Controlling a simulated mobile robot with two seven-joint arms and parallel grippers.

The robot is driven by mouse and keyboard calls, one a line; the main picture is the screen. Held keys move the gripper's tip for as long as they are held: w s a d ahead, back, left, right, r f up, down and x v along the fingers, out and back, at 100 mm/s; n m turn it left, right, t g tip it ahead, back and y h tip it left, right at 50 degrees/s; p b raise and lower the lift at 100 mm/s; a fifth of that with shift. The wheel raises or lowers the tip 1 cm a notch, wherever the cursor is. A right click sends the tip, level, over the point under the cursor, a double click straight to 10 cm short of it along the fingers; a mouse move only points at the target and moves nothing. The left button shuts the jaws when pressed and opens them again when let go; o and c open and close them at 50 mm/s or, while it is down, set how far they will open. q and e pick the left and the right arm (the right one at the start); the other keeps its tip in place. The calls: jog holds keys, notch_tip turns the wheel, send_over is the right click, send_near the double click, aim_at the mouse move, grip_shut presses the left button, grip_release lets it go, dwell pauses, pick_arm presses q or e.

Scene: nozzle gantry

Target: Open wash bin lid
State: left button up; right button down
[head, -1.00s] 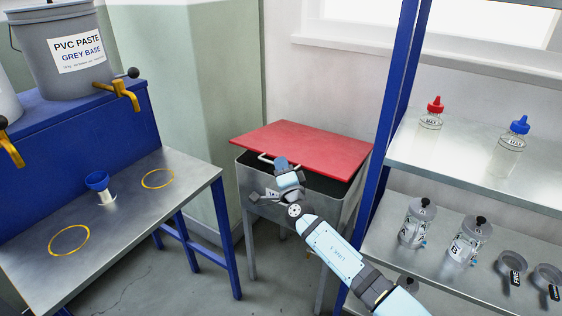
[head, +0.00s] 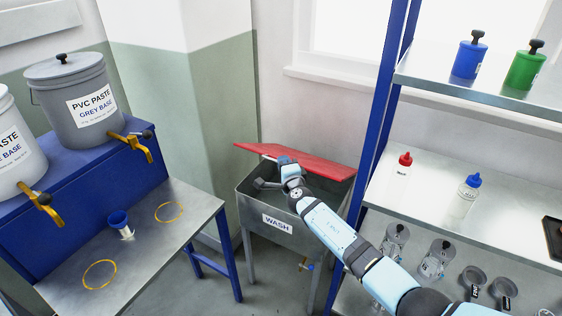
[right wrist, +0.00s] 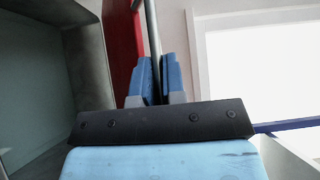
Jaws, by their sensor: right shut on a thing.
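The wash bin (head: 244,208) is a grey metal tub on legs with a WASH label on its front, between the blue bench and the shelf. Its red lid (head: 325,168) is tilted up at the front, and the dark inside of the tub shows below it. My right gripper (head: 286,162) is at the lid's front edge. In the right wrist view the blue fingers (right wrist: 158,80) are shut on the pale bar of the lid handle (right wrist: 152,30), with the red lid beside it. The left gripper is not in view.
A shelf unit with a blue post (head: 385,110) stands close right of the bin, with bottles and jars.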

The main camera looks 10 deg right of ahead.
jog(key=shift+w+d+r+m+g+p, duration=0.15)
jog(key=shift+w+d+r+p, duration=0.15)
jog(key=shift+r+p, duration=0.35)
jog(key=shift+w+d+r+m+g+p, duration=0.2)
jog(key=shift+w+r+p, duration=0.1)
jog(key=shift+r+p, duration=0.3)
jog(key=shift+f, duration=0.1)
jog(key=c, duration=1.5)
grip_release()
jog(key=s+p, duration=0.2)
jog(key=s, duration=0.2)
jog(key=s+d+p, duration=0.1)
jog(key=s, duration=0.4)
jog(key=s+d+p, duration=0.1)
jog(key=s+p, duration=0.1)
jog(key=s, duration=0.2)
jog(key=shift+s+p, duration=0.3)
jog(key=shift+s, duration=0.05)
